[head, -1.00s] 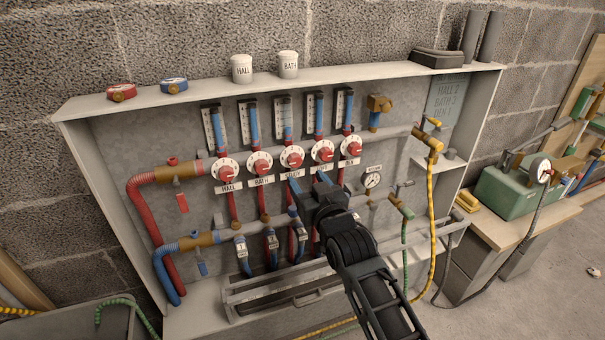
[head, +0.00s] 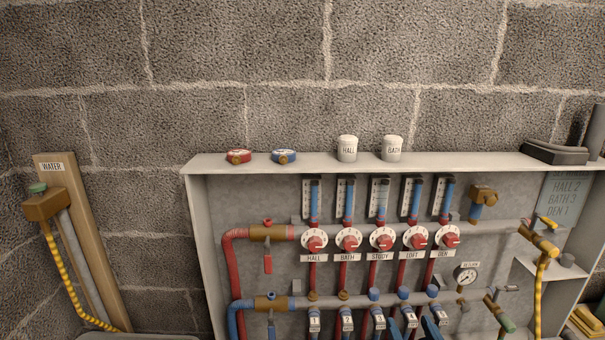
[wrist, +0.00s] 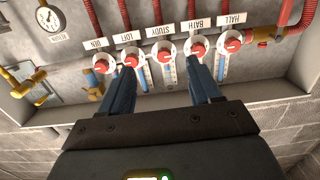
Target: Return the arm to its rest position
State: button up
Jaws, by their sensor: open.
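My gripper (wrist: 162,92) shows in the wrist view with its two dark blue fingers well apart and nothing between them. Its fingers point towards the row of red and white dials. One finger overlaps the picture near the LOFT dial (wrist: 131,57); the other lies near the BATH dial (wrist: 197,46). The STUDY dial (wrist: 165,52) shows between them. I cannot tell the exact gap to the panel. In the head view my arm is almost wholly out of the picture; dark blue shapes at the bottom edge may be the fingertips.
The manifold cabinet (head: 215,260) has pipes, valves and a gauge (head: 466,278). On its top stand a HALL pot (head: 347,149), a BATH pot (head: 392,149), a red disc (head: 238,157) and a blue disc (head: 284,156).

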jog(key=s+f+p, duration=0.1)
jog(key=s+f, duration=0.2)
jog(key=s, duration=1.3)
jog(key=s+r+g+p, duration=0.1)
jog(key=s+r, duration=0.3)
jog(key=s, duration=0.5)
jog(key=s+r, duration=0.5)
jog(key=s, duration=0.4)
jog(key=s+r+g+p, duration=0.1)
jog(key=s+r, duration=0.4)
jog(key=s, duration=0.4)
jog(key=shift+s+g+p, duration=0.3)
jog(key=shift+s, duration=0.05)
jog(key=shift+d, duration=0.15)
